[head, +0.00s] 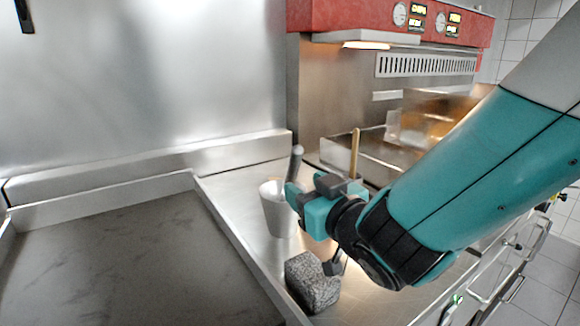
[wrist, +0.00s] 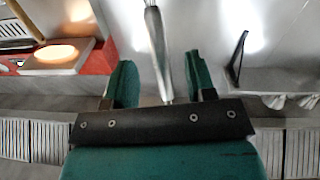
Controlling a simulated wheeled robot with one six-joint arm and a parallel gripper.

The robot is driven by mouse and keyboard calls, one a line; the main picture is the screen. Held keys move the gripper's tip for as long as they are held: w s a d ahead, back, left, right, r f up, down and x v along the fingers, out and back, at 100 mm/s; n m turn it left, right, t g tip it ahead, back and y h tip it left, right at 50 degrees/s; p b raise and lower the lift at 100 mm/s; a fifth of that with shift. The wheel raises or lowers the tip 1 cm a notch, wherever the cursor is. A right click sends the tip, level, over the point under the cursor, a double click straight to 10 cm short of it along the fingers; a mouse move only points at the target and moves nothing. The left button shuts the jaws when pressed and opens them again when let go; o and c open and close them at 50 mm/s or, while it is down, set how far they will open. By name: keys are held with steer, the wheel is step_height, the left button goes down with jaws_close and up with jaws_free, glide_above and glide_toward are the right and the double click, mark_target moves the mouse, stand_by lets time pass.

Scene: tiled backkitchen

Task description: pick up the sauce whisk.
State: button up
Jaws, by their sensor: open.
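The sauce whisk (head: 296,160) shows in the head view as a rounded grey handle standing up, slightly tilted, by a pale metal cup (head: 272,212). Its lower part is hidden by the cup and my gripper. My gripper (head: 296,195) is at the right of the cup, close to the handle. In the wrist view, a long metal handle, seemingly the whisk (wrist: 156,45), runs down between the two teal fingers of my gripper (wrist: 160,72). The fingers are apart, with visible gaps on both sides of the handle.
A speckled grey block (head: 312,284) with a dark holder sits on the steel counter below my gripper. A wooden handle (head: 355,152) stands behind my gripper. A fryer with a red panel (head: 390,15) is at the back. The dark griddle plate (head: 120,260) at left is clear.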

mark_target(296, 175)
steer(key=p+x, duration=0.2)
steer(key=x, duration=0.1)
steer(key=p+x, duration=0.2)
steer(key=shift+w+r, duration=0.2)
steer(key=shift+r, duration=0.2)
steer(key=shift+w+a+f, duration=0.15)
steer(key=shift+w, duration=0.05)
jaws_close()
